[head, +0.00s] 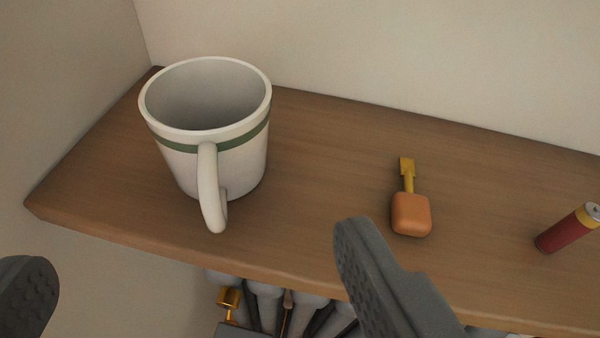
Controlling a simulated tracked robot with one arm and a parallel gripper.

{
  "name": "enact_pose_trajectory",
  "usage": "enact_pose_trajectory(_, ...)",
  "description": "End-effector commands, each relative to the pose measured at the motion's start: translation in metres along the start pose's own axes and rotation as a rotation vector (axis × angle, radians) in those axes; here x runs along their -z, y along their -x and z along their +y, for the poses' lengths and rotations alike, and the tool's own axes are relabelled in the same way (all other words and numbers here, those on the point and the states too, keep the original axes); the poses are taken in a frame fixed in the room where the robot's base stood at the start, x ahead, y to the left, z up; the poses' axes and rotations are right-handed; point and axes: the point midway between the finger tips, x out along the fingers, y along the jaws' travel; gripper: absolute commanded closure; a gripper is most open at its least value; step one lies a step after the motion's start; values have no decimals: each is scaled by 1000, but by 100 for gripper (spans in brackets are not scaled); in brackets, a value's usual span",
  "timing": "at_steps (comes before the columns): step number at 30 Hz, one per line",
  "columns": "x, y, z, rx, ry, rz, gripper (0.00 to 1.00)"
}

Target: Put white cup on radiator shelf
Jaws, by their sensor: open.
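The white cup (237,168) has a green band below its rim. It stands upright on the wooden shelf (313,143) near the shelf's left end, its handle facing me. The inside that shows looks empty. Radiator columns (307,312) show below the shelf's front edge. My gripper (195,262) is open, one finger at the lower left and one at the lower centre. The fingers are apart from the cup, nearer to me, with nothing between them.
A key-like thing with an orange head (411,214) lies on the shelf right of the cup. A red battery (566,230) lies farther right. A brass valve (229,299) shows below the shelf. Walls border the shelf's back and left. The shelf is bare between cup and key.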

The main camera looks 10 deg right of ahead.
Motion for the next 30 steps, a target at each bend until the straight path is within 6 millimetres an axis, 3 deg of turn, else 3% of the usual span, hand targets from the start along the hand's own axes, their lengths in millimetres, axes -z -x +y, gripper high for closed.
enact_pose_trajectory(8, 3, 1, -1, 3, -5, 1, 20)
enact_pose_trajectory(11, 20, 1, -3, 15, -29, -2, 20)
enact_pose_trajectory(13, 40, 3, -4, 30, -55, -8, 20)
enact_pose_trajectory(17, 100, 13, -2, 70, -106, -15, 20)
enact_pose_trajectory(23, 205, 52, 24, 114, -126, 6, 20)
enact_pose_trajectory(26, 258, 83, 46, 119, -117, 33, 20)
enact_pose_trajectory(30, 327, 139, 87, 101, -89, 77, 20)
